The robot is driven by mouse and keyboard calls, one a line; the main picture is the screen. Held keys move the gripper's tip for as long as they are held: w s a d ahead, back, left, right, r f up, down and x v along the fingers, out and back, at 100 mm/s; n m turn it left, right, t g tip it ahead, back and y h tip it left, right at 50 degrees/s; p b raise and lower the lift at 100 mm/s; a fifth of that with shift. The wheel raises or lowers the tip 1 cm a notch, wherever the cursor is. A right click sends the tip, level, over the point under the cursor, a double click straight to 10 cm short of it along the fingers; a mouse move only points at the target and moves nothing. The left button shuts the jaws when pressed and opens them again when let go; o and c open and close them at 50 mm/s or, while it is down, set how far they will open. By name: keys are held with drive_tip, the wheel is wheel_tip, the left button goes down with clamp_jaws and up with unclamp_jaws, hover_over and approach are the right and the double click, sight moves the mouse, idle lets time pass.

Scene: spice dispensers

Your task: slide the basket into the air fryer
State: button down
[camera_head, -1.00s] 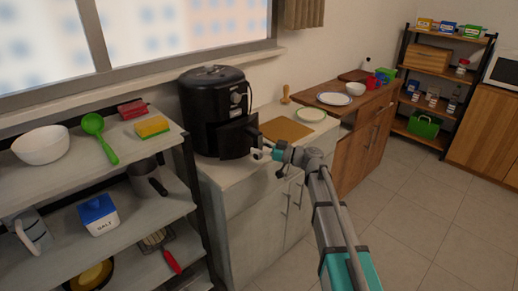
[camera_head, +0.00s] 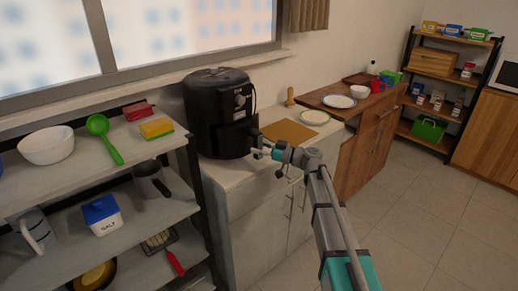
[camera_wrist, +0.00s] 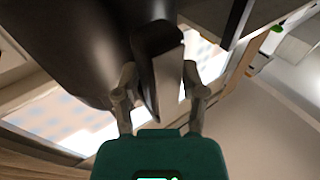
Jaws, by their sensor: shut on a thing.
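The black air fryer (camera_head: 212,100) stands on the white counter, left of centre in the head view. In the wrist view the dark handle (camera_wrist: 160,75) lies between the two fingers of my gripper (camera_wrist: 158,92). The fryer's dark body (camera_wrist: 70,35) fills the upper left there. The handle is mostly hidden in the head view.
A cutting board (camera_head: 289,132) and a plate (camera_head: 315,117) lie on the counter right of the fryer. A shelf (camera_head: 75,165) with a bowl, green spoon and sponge stands close on the left. A wooden cabinet with dishes is farther right. Floor at right is clear.

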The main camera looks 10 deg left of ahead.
drive_tip(key=shift+w+a, duration=0.85)
drive_tip(key=shift+a, duration=0.15)
idle(0.4)
drive_tip(key=shift+c, duration=0.4)
unclamp_jaws()
drive_tip(key=shift+s+d, duration=0.1)
drive_tip(key=shift+d, duration=0.1)
drive_tip(key=d+b, duration=0.1)
drive_tip(key=d, duration=0.7)
drive_tip(key=shift+s+d+f, duration=0.25)
drive_tip(key=shift+s+f, duration=0.1)
drive_tip(key=shift+f, duration=0.1)
idle(0.9)
idle(0.4)
